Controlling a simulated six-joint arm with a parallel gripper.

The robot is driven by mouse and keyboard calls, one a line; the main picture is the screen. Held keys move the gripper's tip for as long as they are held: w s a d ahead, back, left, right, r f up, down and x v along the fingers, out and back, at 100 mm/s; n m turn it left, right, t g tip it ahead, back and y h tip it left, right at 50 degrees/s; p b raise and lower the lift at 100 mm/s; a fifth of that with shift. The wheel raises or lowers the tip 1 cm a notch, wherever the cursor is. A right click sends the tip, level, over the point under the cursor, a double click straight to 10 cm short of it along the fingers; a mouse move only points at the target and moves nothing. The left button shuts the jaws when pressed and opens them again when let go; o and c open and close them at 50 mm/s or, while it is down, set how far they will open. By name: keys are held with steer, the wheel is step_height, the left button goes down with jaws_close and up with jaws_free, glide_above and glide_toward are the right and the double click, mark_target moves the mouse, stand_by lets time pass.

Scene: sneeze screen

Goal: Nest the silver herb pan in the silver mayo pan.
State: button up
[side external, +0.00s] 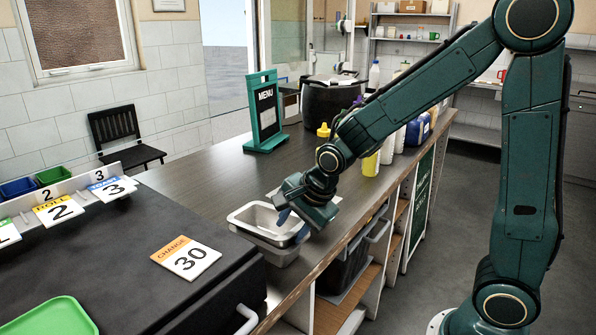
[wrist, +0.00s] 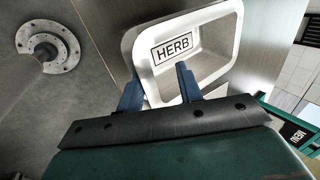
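The silver herb pan (wrist: 215,45) carries a HERB label inside and fills the upper middle of the wrist view. In the side view, a silver pan with a bright rim (side external: 248,222) stands on the counter, left of my gripper (side external: 292,222); I take it for the herb pan. A greyer body (side external: 272,254) shows below that rim; I cannot tell whether it is the mayo pan or the same pan's wall. No mayo label is readable. In the wrist view, my gripper's (wrist: 159,80) blue fingers stand apart across the pan's near rim, one inside and one outside, with a visible gap.
A green menu stand (side external: 264,112), a black pot (side external: 327,99) and yellow bottles (side external: 323,137) stand farther back. The counter's left middle is clear.

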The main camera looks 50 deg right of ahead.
steer(key=shift+v, duration=1.45)
steer(key=v, duration=0.3)
steer(key=shift+r, duration=0.15)
steer(key=shift+s+r, duration=0.1)
stand_by(0.3)
steer(key=s+r+n, duration=0.3)
steer(key=s+n, duration=0.6)
steer(key=s+r+n, duration=0.3)
steer(key=s+n, duration=0.6)
steer(key=shift+d, duration=0.45)
steer(key=shift+w+r, duration=0.1)
steer(key=shift+w, duration=0.05)
